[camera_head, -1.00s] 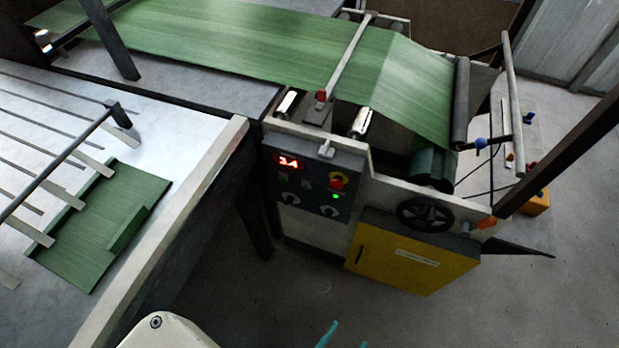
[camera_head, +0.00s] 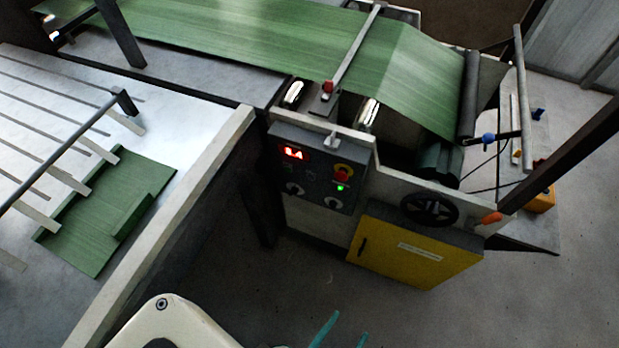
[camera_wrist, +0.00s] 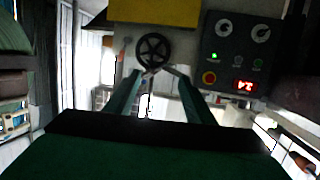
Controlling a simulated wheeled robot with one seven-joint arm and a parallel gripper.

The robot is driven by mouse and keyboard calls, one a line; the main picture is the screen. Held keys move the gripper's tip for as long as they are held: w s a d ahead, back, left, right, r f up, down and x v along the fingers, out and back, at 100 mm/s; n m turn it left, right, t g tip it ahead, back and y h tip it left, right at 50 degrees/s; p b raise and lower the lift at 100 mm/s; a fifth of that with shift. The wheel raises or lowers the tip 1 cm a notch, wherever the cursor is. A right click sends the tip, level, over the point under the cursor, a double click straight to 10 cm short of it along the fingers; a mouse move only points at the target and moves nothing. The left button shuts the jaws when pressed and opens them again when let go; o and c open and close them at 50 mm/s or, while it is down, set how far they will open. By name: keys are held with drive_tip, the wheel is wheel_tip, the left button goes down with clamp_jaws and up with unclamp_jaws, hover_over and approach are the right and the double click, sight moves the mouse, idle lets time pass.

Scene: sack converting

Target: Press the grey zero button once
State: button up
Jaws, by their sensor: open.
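The dark control panel (camera_head: 315,185) is on the machine's front. It has a red lit display (camera_head: 294,153), a red stop knob on yellow (camera_head: 343,172), a green light (camera_head: 340,187) and two pale round knobs. Small buttons (camera_head: 312,171) sit below the display, too small to tell which is the grey zero button. The wrist view shows the panel (camera_wrist: 236,50) upside down at the upper right, with small dim buttons (camera_wrist: 258,63) beside the display. My gripper (camera_head: 343,334) has its teal fingertips low in the head view, apart from the panel. In the wrist view my gripper (camera_wrist: 163,72) is open and empty.
A yellow cabinet (camera_head: 415,248) and a black handwheel (camera_head: 430,208) are right of the panel. A pale table edge (camera_head: 190,200) runs along the left. Green web (camera_head: 300,55) crosses the machine top. Open floor (camera_head: 270,290) lies before the panel.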

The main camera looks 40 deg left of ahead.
clamp_jaws()
drive_tip(key=shift+s, duration=0.1)
idle(1.4)
